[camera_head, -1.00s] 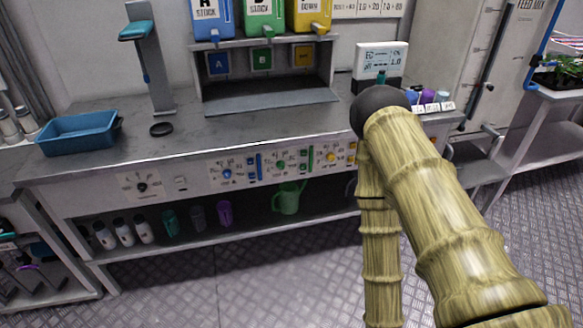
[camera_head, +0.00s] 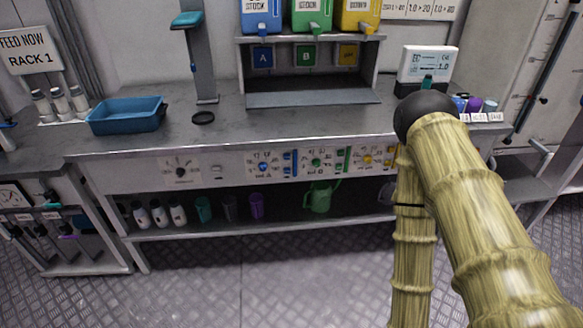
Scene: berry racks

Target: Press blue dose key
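The control panel (camera_head: 220,172) runs along the front edge of the workbench. Its blue section has a round blue control (camera_head: 263,167) with a vertical blue strip (camera_head: 287,163) beside it; which part is the dose key is too small to tell. Green (camera_head: 316,163) and yellow (camera_head: 367,159) controls follow to the right. The blue tank (camera_head: 261,14) stands above, over a blue plate marked A (camera_head: 263,57). My bamboo-like arm fills the right side and covers the panel's right end. My gripper is not visible.
A blue tray (camera_head: 127,116) and a black ring (camera_head: 203,118) lie on the bench top. A white display unit (camera_head: 428,64) stands at the back right. Bottles and a green watering can (camera_head: 321,197) sit on the shelf below. The floor (camera_head: 260,280) in front is clear.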

